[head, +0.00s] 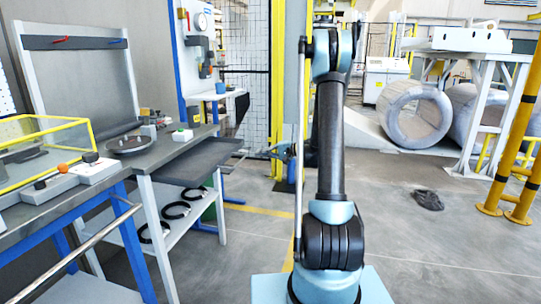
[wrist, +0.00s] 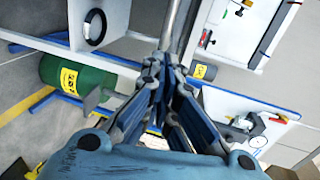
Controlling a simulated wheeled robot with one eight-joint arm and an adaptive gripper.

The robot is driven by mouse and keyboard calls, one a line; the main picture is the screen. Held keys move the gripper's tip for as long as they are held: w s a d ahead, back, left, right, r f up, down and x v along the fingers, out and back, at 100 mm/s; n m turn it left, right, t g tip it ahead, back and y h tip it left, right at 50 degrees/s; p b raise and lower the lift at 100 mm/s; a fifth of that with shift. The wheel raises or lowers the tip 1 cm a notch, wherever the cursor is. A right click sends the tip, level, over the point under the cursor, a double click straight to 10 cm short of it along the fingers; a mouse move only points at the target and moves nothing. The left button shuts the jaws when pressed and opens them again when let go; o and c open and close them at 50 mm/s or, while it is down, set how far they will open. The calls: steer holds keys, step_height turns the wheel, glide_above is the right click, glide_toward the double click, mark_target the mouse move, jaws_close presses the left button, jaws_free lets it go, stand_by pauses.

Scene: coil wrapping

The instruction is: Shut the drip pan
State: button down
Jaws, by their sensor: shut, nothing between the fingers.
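The drip pan (head: 200,162) is a dark flat tray that sticks out to the right from under the grey workbench top in the head view. A thin bar-like part (head: 239,157) shows at its right end. My gripper (head: 273,150) is right of the pan, apart from it in the head view, pointing left. In the wrist view my gripper (wrist: 160,66) has its fingers together with nothing seen between them. A grey metal bar (wrist: 174,28) lies just beyond the fingertips; I cannot tell whether it belongs to the pan or whether they touch.
The workbench (head: 160,148) carries a round dish (head: 126,145). Black coils (head: 176,210) lie on its lower shelf. A green drum (wrist: 70,75) shows in the wrist view. A yellow-framed case (head: 45,140) is at left.

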steer(key=shift+x, duration=1.75)
